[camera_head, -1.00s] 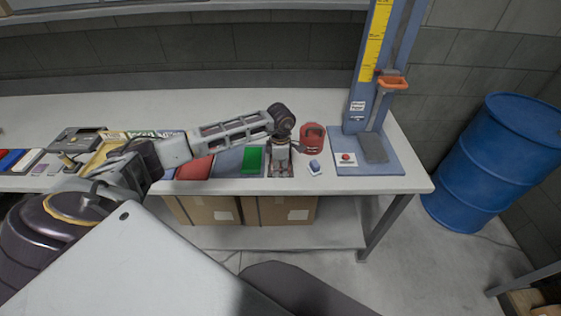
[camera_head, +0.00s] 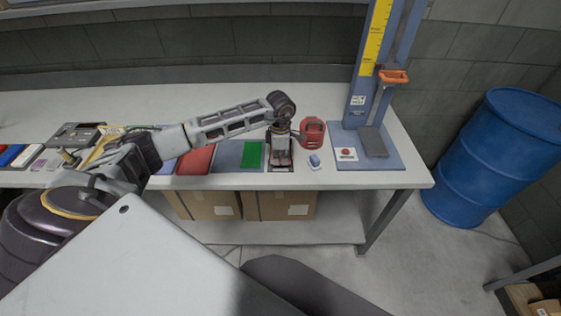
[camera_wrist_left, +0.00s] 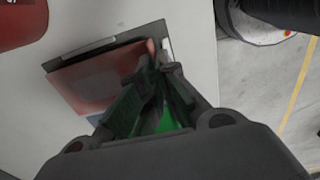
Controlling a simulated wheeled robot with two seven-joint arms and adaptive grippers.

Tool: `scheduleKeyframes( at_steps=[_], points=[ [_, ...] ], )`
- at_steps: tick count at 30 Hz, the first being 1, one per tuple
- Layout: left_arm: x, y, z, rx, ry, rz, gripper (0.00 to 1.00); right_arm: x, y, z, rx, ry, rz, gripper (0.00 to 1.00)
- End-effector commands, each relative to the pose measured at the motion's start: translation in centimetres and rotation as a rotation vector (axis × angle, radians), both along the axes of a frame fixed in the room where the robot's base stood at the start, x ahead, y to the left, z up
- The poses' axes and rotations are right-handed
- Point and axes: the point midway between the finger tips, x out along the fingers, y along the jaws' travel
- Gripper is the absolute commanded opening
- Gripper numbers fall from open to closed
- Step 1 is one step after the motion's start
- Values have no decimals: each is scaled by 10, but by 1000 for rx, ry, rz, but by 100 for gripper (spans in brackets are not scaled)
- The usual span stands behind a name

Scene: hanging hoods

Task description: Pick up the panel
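My left gripper (camera_head: 281,163) points down over the right part of the bench. Under it is a small reddish panel with a dark edge; it shows better in the left wrist view (camera_wrist_left: 100,78). There the left gripper's fingertips (camera_wrist_left: 161,62) are close together at the panel's right side. I cannot tell whether they pinch it. A green panel (camera_head: 251,154) lies just left of the gripper, and some green shows between the fingers in the wrist view. A red panel (camera_head: 196,161) lies further left. My right gripper is not in view.
A red round container (camera_head: 312,131) and a small blue-and-white item (camera_head: 314,161) stand right of the gripper. A blue measuring stand (camera_head: 382,163) is at the bench's right end. A blue barrel (camera_head: 490,160) stands on the floor. Cardboard boxes (camera_head: 278,205) sit below.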

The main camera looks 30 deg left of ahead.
Motion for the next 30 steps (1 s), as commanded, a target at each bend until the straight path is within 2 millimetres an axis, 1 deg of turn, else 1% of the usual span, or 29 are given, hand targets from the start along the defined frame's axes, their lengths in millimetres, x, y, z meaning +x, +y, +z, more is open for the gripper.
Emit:
scheduleKeyframes(
  at_steps=[1, 8, 12, 15, 20, 30],
  points=[
    [1, 0, 7, 1, -4, -1, 0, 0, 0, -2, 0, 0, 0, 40],
    [1, 0, 41, 0, -4, 0, 0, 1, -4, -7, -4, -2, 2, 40],
    [1, 0, 60, 1, -3, 0, 0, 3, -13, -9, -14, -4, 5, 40],
    [1, 0, 71, 0, -4, -1, 0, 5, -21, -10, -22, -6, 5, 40],
    [0, 0, 79, 0, -1, 0, 0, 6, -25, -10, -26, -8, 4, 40],
    [0, 0, 80, 0, -1, 0, 0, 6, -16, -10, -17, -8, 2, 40]
  ],
)
